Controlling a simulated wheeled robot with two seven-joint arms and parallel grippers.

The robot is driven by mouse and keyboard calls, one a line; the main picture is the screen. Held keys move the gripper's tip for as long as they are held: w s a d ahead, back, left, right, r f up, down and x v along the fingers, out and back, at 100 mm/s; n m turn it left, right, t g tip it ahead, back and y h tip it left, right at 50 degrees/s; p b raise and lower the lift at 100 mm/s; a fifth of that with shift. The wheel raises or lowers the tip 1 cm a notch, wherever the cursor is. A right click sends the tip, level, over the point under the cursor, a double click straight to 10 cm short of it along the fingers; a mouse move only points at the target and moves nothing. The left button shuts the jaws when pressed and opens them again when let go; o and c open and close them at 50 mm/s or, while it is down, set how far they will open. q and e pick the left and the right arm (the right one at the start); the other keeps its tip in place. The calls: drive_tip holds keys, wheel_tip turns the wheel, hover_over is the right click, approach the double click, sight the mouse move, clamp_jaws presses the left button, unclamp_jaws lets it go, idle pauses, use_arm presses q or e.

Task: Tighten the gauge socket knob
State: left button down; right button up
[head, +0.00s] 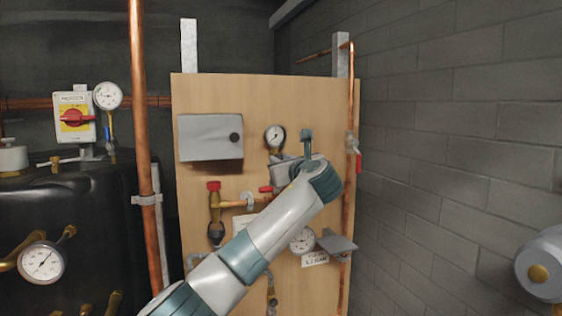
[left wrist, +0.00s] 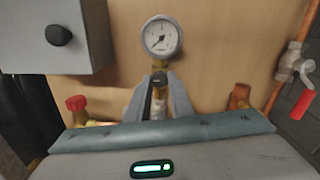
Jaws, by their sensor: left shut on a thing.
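A round white-faced pressure gauge (head: 275,137) is mounted on the wooden board; it also shows upright in the left wrist view (left wrist: 161,36). My right gripper is not in view.
A grey box (head: 210,137) with a black knob sits left of the gauge. A red-capped brass valve (head: 214,187) is at lower left. A vertical copper pipe with a red-handled valve (head: 358,160) stands at right. Another gauge (head: 302,240) is below my arm.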

use_arm(q)
drive_tip(key=shift+f, duration=0.25)
drive_tip(key=c, duration=1.6)
unclamp_jaws()
drive_tip(key=shift+o, duration=0.2)
drive_tip(key=shift+r, duration=0.1)
drive_tip(key=shift+s+d, duration=0.1)
drive_tip(key=shift+s, duration=0.1)
drive_tip(key=b+v, duration=0.9)
drive_tip(key=v, duration=0.8)
